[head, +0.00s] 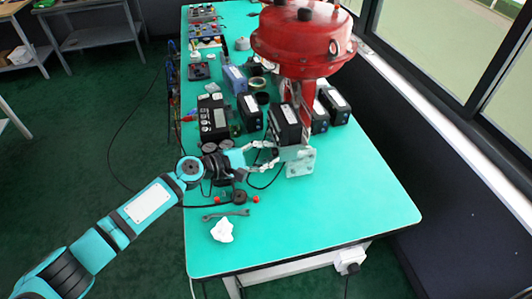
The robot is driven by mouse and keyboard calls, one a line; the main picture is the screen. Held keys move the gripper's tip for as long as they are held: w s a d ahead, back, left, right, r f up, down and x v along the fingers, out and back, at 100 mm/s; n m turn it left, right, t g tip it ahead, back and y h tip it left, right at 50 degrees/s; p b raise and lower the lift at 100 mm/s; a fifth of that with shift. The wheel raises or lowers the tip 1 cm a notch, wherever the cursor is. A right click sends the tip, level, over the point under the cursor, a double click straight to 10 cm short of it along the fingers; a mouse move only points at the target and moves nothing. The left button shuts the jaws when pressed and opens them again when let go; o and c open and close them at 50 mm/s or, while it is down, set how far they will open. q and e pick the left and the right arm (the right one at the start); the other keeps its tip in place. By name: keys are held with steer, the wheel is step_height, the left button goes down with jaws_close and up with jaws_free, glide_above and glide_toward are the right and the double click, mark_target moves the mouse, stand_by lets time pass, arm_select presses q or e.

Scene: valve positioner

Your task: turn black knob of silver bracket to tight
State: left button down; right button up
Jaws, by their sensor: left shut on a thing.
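The silver bracket (300,166) is a pale metal plate with holes, below a black box at the foot of the red valve actuator (303,42). My left gripper (275,156) reaches in from the left, with its fingertips at the bracket's left side. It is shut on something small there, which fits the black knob. My right gripper is not in view.
Several black positioner boxes (213,118) stand around the bracket on the green table (345,215). A wrench (226,214), a white crumpled cloth (222,230) and small red-ended parts lie near the front left. Cables run under my gripper. The table's front right is clear.

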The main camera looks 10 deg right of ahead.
arm_select(q)
steer(key=m+b, duration=0.2)
steer(key=b, duration=0.2)
steer(key=shift+t+h, duration=0.4)
steer(key=c, duration=1.4)
jaws_free()
steer(key=shift+s+a, duration=0.1)
steer(key=shift+a, duration=0.05)
steer(key=v, duration=1.1)
steer(key=shift+s+a, duration=0.25)
steer(key=shift+a, duration=0.05)
